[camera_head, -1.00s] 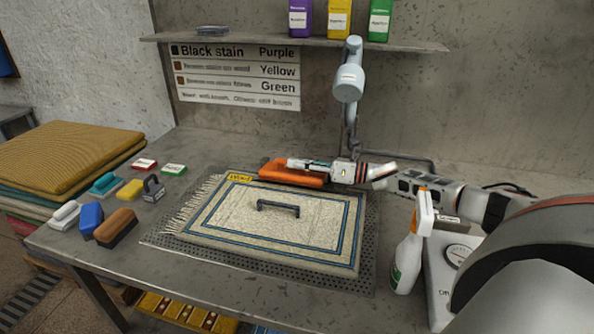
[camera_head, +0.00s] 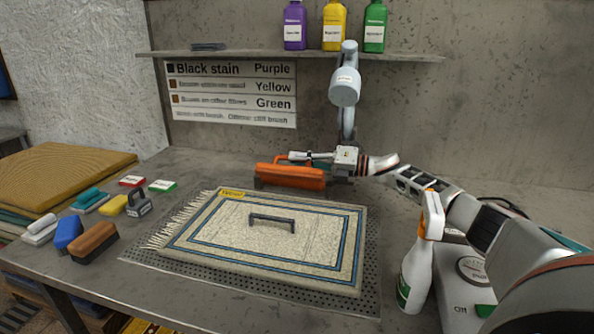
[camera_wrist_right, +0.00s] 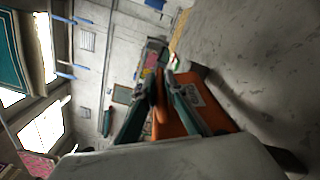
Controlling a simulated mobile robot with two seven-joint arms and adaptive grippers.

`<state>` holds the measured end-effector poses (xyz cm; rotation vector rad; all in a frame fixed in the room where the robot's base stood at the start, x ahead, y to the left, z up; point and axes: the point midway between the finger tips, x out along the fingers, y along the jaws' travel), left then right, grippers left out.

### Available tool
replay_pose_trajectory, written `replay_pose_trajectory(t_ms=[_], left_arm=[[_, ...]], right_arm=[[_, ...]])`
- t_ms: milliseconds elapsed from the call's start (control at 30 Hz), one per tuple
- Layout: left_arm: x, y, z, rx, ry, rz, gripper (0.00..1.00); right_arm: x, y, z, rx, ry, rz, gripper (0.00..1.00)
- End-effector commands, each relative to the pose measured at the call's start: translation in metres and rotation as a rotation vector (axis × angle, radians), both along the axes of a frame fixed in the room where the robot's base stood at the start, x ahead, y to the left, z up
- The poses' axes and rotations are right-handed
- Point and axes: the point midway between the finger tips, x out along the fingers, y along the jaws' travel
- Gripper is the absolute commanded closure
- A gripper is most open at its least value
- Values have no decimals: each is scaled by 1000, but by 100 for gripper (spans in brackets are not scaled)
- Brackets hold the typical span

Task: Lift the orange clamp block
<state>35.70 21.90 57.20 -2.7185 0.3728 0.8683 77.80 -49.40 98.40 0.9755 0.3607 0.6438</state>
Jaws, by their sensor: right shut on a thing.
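The orange clamp block (camera_head: 290,177) is a long orange bar with a handle on top, just behind the rug (camera_head: 285,250) at the back of the table. My right gripper (camera_head: 305,157) is shut on its handle. In the right wrist view the gripper's fingers (camera_wrist_right: 155,105) close around the orange handle, with the orange block (camera_wrist_right: 190,115) beyond. A dark strip shows under the block in the head view; I cannot tell how far it stands off the table. My left gripper is out of view.
A spray bottle (camera_head: 417,255) stands right of the rug, near my right arm, beside a scale-like device (camera_head: 470,270). Brushes, including a brown one (camera_head: 94,241), sit at the left. A lamp (camera_head: 345,88) hangs behind the block, under a shelf (camera_head: 290,56) of bottles.

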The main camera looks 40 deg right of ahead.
Motion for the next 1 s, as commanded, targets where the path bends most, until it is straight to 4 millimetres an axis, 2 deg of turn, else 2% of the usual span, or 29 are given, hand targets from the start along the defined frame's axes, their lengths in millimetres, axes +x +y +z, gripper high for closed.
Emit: replay_pose_trajectory(t_ms=[33, 800, 833, 900, 1000], left_arm=[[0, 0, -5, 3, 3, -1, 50], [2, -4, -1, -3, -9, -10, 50], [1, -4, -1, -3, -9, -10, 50], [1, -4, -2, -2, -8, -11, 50], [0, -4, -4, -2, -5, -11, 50]], right_arm=[[2, -4, -7, -6, 5, -7, 100], [6, -9, -4, -7, 1, -9, 100], [6, -9, -4, -7, 1, -9, 87], [6, -9, -4, -7, 0, -8, 72], [6, -9, -4, -6, 1, -6, 72]])
